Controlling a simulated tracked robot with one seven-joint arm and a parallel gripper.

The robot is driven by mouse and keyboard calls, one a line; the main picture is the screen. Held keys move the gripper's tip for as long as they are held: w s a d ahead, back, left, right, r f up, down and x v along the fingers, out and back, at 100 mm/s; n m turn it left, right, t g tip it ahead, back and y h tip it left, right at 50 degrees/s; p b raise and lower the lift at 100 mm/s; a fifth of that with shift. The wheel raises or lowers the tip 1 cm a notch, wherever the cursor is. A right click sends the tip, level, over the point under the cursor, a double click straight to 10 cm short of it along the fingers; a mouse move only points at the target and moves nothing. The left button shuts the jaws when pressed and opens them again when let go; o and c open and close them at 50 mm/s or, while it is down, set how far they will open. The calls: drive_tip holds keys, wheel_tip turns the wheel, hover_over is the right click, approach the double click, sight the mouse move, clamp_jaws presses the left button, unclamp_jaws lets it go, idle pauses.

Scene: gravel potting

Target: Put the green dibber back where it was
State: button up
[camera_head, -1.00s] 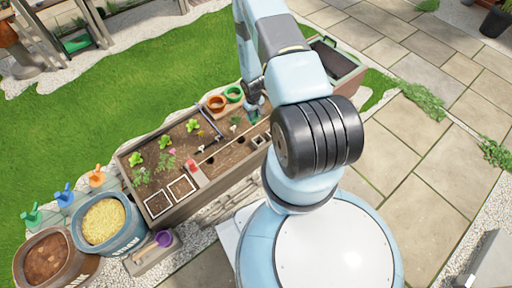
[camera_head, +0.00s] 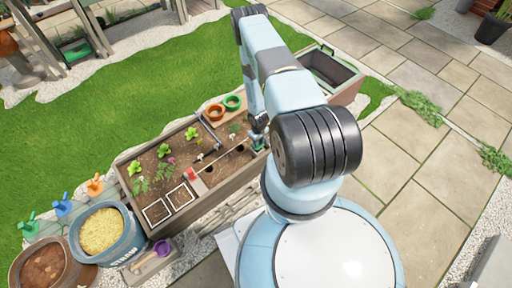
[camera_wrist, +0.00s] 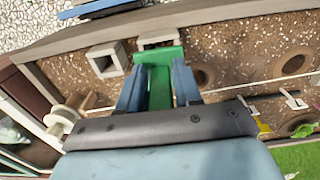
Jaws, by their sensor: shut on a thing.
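My gripper (camera_wrist: 158,95) is shut on the green dibber (camera_wrist: 160,70), which sits between its two blue fingers in the wrist view. The dibber's green end lies over or just beside a square pale socket (camera_wrist: 157,41) by the bed's wooden edge; whether it is inside cannot be told. A second square socket (camera_wrist: 107,60) beside it looks empty. In the head view my gripper (camera_head: 258,138) is low at the right end of the planting bed (camera_head: 232,188), with a bit of green showing.
Several holes, one of them here (camera_wrist: 292,64), lie in the bed's soil, with a string line (camera_wrist: 260,96) across it. Orange (camera_head: 215,112) and green (camera_head: 233,102) pots stand behind. Seedlings (camera_head: 135,168) grow at left. An open box (camera_head: 333,72) stands at right.

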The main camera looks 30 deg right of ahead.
drive_tip(key=shift+f, duration=1.85)
drive_tip(key=o, duration=1)
drive_tip(key=shift+o, duration=0.2)
wheel_tip(320, 180, up, 12)
drive_tip(key=shift+r, duration=0.1)
drive_tip(key=shift+w, duration=0.1)
